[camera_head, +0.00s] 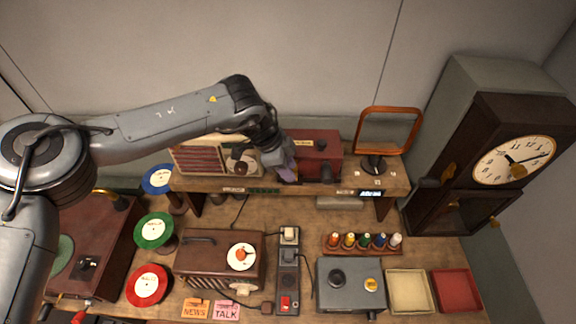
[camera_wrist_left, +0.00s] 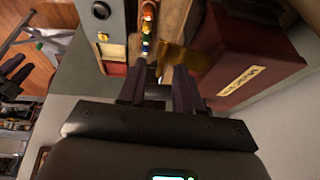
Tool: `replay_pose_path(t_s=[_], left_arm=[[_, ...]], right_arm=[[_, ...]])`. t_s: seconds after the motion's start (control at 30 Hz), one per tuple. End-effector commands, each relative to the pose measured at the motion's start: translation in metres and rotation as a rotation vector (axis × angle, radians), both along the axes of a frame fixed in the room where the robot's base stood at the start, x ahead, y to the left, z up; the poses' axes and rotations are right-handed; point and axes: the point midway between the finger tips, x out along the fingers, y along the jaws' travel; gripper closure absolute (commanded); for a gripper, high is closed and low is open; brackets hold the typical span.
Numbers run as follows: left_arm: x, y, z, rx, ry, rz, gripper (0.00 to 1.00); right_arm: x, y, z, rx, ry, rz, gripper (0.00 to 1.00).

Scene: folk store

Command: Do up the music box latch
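The music box is a dark red box (camera_head: 322,146) with a cream label, on the raised shelf at the back. Its lid looks closed. In the left wrist view the red box (camera_wrist_left: 250,58) fills the upper right. My left gripper (camera_head: 287,174) is at the box's left front corner in the head view. In the left wrist view its two dark fingers (camera_wrist_left: 160,78) are apart with a gap between them, and nothing shows clearly held. A blurred brass-coloured part (camera_wrist_left: 178,58) lies just beyond the fingertips. I cannot make out the latch. My right gripper is not seen.
A cream and red radio (camera_head: 200,158) stands left of the gripper on the shelf (camera_head: 225,184). A framed mirror (camera_head: 388,130) stands right of the box. Below are a brown radio (camera_head: 195,262), a spool rack (camera_head: 360,247) and a grey box (camera_head: 350,290). A tall clock (camera_head: 490,150) stands far right.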

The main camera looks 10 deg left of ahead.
Motion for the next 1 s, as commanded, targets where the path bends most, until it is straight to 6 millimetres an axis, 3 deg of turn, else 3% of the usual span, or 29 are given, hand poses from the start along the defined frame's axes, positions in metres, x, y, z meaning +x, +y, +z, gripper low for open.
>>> replay_pose_path(t_s=[0.13,0.37,1.0], left_arm=[[0.0,0.0,0.0,0.0,0.0,0.0,0.67],[-0.0001,0.0,0.0002,0.0,0.0,0.0,1.0],[-0.0028,-0.0002,-0.0045,0.007,-0.04,-0.001,1.0]], right_arm=[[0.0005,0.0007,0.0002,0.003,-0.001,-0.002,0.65],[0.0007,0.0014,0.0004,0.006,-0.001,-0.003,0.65],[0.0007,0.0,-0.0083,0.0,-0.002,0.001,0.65]])
